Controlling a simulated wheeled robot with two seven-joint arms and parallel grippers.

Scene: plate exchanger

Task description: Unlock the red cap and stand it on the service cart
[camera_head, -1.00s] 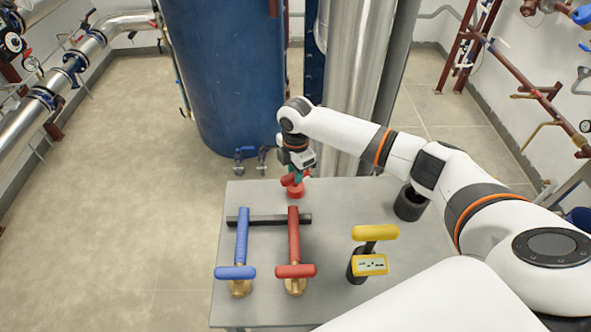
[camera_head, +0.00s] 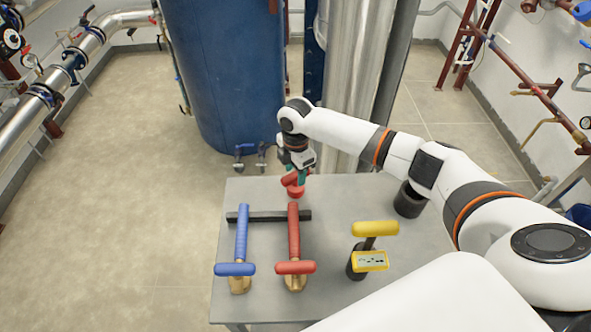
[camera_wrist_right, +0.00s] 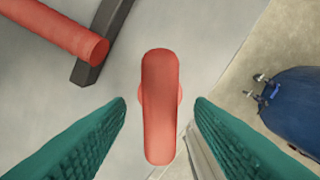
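The red cap (camera_head: 296,191) stands at the back edge of a grey flat top (camera_head: 338,208), which looks like the service cart. Its rounded red bar handle shows from above in the right wrist view (camera_wrist_right: 160,105). My right gripper (camera_head: 300,177) is over the cap. In the wrist view its two teal fingers are open, one on each side of the handle, with gaps on both sides. I cannot tell the fingertips' height against the handle. My left gripper is not in view.
Blue (camera_head: 241,234) and red (camera_head: 294,234) T-handled valves stand in front of the cap, with a dark bar (camera_head: 267,217) behind them. A yellow-handled tool (camera_head: 374,229) and a black cup (camera_head: 409,200) are to the right. A large blue tank (camera_head: 225,75) stands behind.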

